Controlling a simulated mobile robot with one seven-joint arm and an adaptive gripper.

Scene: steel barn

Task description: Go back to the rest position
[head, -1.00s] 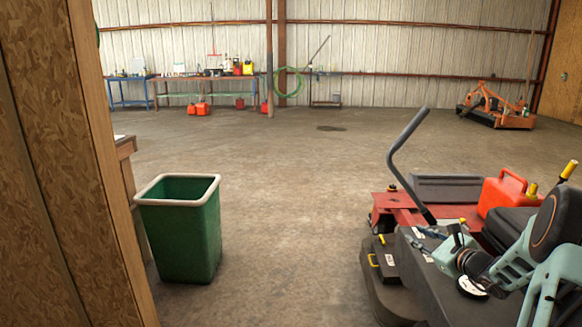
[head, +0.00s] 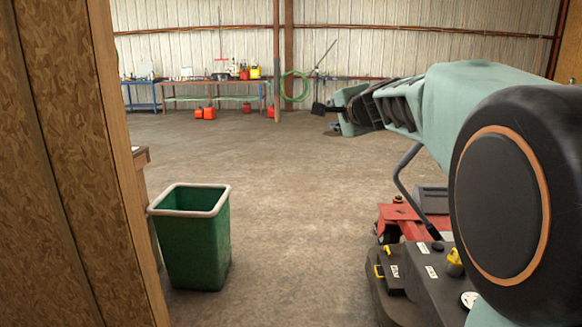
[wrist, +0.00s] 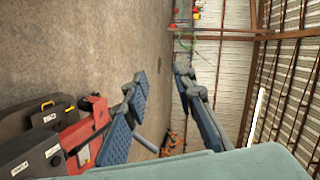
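My gripper (head: 348,110) is held out in front, high above the concrete floor, in the head view. In the wrist view its two blue-padded fingers (wrist: 161,80) stand apart with nothing between them. My arm crosses the right side of the head view and hides part of the mower (head: 415,218) and the back wall.
A green bin (head: 196,250) stands on the floor at left, beside a wooden panel wall (head: 60,160). The black and red mower is close at right. Benches (head: 215,84) with cans and tools line the far wall. The middle floor is clear.

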